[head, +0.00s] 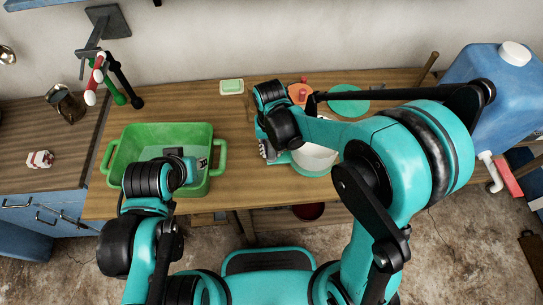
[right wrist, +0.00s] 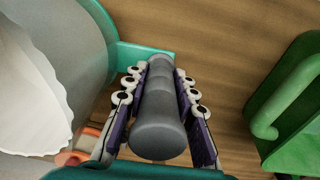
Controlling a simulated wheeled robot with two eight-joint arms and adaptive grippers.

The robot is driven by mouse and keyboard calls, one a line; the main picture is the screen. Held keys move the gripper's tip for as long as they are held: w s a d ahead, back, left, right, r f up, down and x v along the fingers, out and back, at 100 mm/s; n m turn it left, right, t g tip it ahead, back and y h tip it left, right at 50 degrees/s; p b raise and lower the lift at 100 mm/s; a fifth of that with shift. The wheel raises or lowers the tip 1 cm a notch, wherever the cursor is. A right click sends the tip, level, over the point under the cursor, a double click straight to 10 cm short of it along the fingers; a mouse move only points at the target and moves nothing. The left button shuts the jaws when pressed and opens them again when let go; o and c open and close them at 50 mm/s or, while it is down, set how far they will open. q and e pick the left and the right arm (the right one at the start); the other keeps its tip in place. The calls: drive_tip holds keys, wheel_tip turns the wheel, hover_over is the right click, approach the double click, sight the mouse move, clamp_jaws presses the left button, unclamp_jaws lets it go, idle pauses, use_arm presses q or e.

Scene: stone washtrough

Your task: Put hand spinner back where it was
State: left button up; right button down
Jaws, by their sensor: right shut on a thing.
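The hand spinner (head: 316,157) appears to be the round white drum with a teal rim on the wooden bench, partly hidden behind my right arm. The right wrist view shows its pale grey wall (right wrist: 78,40) at left, with a white, wavy-edged thing in front. My right gripper (head: 267,150) is beside its left side. In the right wrist view my right gripper (right wrist: 160,78) is shut on a grey ribbed handle (right wrist: 158,110), next to a teal bar by the drum. My left gripper (head: 203,163) is over the green basin; its finger opening is unclear.
The green basin (head: 150,129) stands left of the spinner; its handle (right wrist: 268,118) shows in the right wrist view. A soap dish (head: 232,87), orange item (head: 298,92) and teal disc (head: 348,105) lie behind. A blue water container (head: 490,90) stands at right.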

drive_tip(key=shift+f+b, duration=0.65)
drive_tip(key=shift+f, duration=1.1)
drive_tip(key=shift+f, duration=0.15)
drive_tip(key=c, duration=1.2)
unclamp_jaws()
